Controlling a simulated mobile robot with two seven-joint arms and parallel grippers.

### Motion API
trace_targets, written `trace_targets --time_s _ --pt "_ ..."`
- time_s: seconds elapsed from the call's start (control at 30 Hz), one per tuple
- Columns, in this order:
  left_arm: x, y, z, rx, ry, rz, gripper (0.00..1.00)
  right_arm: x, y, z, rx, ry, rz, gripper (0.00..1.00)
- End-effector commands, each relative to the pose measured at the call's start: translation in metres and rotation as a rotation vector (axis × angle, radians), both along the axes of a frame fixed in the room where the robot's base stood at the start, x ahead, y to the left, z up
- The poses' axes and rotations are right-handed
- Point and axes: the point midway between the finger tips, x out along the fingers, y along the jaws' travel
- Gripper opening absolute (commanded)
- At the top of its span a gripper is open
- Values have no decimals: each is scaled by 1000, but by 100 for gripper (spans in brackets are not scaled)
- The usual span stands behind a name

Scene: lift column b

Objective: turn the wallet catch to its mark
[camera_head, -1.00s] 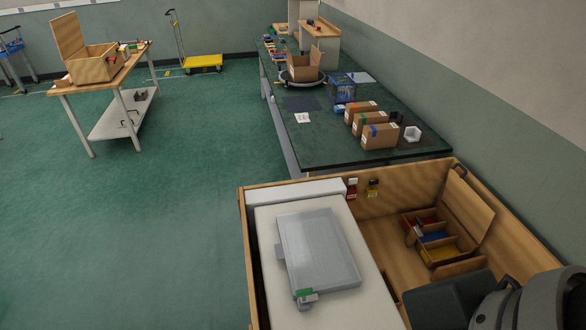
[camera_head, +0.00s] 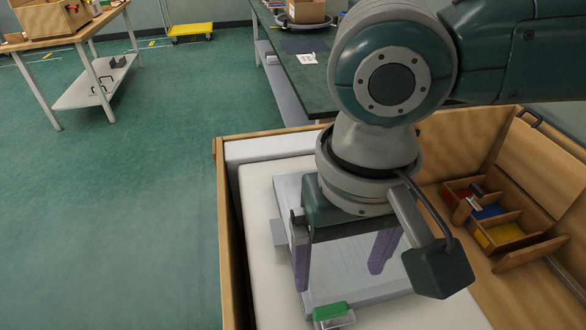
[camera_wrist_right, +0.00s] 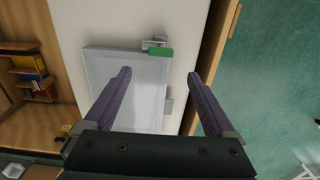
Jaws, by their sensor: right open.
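The wallet is a flat grey case (camera_head: 345,294) lying on a white surface, partly hidden by my right arm. It also shows in the right wrist view (camera_wrist_right: 140,88). At one corner sits a green piece (camera_head: 331,311) with a small grey metal fitting (camera_head: 337,323), likely the catch; both show at the wallet's edge in the right wrist view (camera_wrist_right: 161,53). A grey tab (camera_wrist_right: 168,105) sticks out along the same side. My right gripper (camera_head: 338,281) is open and empty above the wallet, its purple fingers pointing down. I cannot tell a mark apart. My left gripper is out of view.
The white surface (camera_head: 262,260) lies inside a wooden-walled bench box (camera_head: 226,240). To its right stands a wooden divider tray (camera_head: 500,235) with red, blue and yellow compartments. A dark green table (camera_head: 300,85) stands behind. Open floor (camera_head: 110,220) lies to the left.

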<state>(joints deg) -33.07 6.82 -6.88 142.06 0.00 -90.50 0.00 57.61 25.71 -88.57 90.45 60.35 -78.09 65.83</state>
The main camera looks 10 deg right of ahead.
Motion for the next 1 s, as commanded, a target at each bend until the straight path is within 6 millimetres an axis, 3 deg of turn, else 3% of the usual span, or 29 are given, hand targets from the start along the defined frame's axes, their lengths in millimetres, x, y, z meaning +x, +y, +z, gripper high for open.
trace_targets --time_s 0.5,0.9,1.0 --pt "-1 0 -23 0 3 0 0 -1 0 -85 -1 1 3 90" --pt "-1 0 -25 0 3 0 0 0 1 -94 1 -1 4 90" --pt "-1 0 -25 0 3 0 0 0 1 -94 1 -1 4 80"
